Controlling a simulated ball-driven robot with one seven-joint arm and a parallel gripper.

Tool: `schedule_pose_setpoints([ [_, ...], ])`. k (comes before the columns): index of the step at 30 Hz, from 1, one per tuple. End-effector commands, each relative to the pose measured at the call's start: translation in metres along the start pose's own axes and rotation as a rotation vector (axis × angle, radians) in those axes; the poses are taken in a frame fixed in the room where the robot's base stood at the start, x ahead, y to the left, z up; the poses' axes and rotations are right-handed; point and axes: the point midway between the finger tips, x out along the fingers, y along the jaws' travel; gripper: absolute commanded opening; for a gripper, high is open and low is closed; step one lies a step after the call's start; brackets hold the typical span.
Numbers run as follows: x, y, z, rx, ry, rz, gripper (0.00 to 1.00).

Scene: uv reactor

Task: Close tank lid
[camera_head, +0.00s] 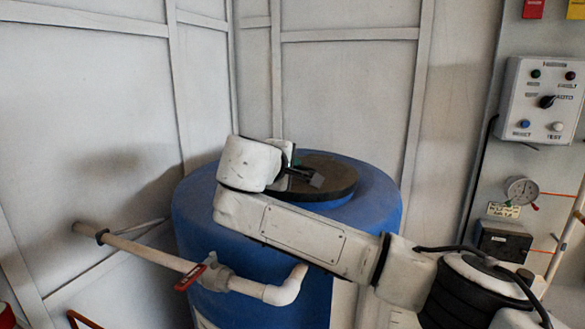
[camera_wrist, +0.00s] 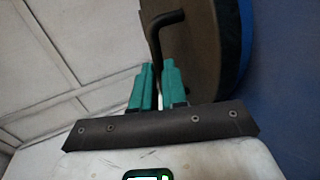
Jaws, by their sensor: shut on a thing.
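The blue tank (camera_head: 365,225) stands in the corner, and its blue side also shows in the wrist view (camera_wrist: 242,40). The dark, round tank lid (camera_head: 335,172) lies over the tank's top and looks about level. I cannot tell whether it is fully seated, since my arm hides its left part. In the wrist view the lid (camera_wrist: 205,60) fills the upper middle, with a bent black handle (camera_wrist: 155,32) on it. My gripper (camera_wrist: 155,72), with green fingers, is shut on this handle. In the head view my gripper (camera_head: 289,160) is above the lid, partly hidden by my wrist.
A pale pipe (camera_head: 150,250) with a red valve handle (camera_head: 190,278) runs into the tank's front. Panelled walls stand close behind and left. A control box (camera_head: 540,100) and a gauge (camera_head: 522,190) are on the right wall.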

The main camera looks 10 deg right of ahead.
Motion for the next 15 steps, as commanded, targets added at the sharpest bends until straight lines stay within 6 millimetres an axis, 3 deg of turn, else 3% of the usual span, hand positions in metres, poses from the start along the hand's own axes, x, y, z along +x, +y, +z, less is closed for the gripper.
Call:
schedule_pose_setpoints([
  [1, 0.0041, -0.0217, -0.0003, -0.015, -0.011, -0.036, 0.0],
  [6, 0.004, -0.0222, -0.0006, -0.015, -0.011, -0.035, 0.0],
  [7, 0.004, -0.0223, -0.0007, -0.015, -0.011, -0.036, 0.14],
  [9, 0.0042, -0.0225, -0.0005, -0.015, -0.011, -0.036, 0.21],
  [15, 0.0041, -0.0222, -0.0004, -0.015, -0.011, -0.036, 0.23],
])
